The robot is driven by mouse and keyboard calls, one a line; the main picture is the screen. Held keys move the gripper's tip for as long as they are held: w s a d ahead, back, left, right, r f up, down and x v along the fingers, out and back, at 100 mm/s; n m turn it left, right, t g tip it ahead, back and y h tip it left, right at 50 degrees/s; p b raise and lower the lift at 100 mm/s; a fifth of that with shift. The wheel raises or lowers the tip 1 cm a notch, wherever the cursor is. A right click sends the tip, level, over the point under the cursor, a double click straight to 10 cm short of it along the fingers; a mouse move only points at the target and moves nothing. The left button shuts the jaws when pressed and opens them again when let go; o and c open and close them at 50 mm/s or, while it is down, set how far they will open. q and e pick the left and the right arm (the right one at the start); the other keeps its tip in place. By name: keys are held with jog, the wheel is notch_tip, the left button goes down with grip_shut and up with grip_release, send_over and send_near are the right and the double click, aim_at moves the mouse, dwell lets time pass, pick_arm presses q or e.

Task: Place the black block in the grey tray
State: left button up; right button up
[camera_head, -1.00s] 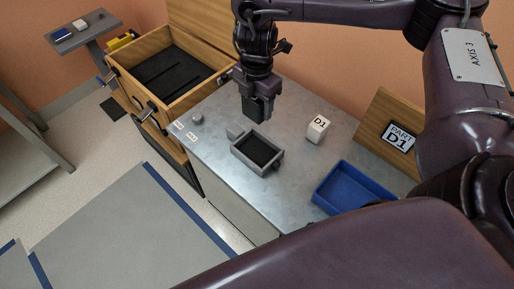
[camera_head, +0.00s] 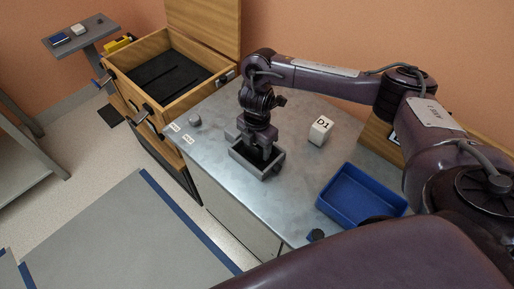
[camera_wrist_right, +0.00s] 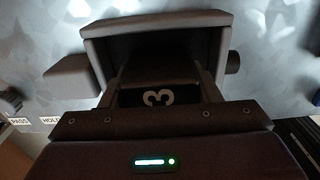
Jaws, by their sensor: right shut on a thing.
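The grey tray (camera_head: 246,166) stands on the metal worktop. It also shows in the right wrist view (camera_wrist_right: 155,25), with its rim around the fingers. My right gripper (camera_head: 259,152) points down into the tray. In the right wrist view my right gripper (camera_wrist_right: 163,85) is shut on the black block (camera_wrist_right: 159,97), which bears a white 3. The block is inside the tray's outline; whether it touches the tray floor I cannot tell. In the head view the block is mostly hidden by the gripper. My left gripper is not in view.
A white block marked D1 (camera_head: 320,130) stands right of the tray, and an empty-looking blue bin (camera_head: 362,196) lies front right. A small grey block (camera_wrist_right: 72,76) sits beside the tray.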

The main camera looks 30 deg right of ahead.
jog(key=shift+f, duration=0.1)
jog(key=o, duration=1.1)
notch_tip(320, 180, up, 11)
jog(key=p, duration=0.3)
jog(key=shift+p, duration=0.3)
jog(key=shift+r, duration=0.65)
jog(key=shift+f, duration=0.1)
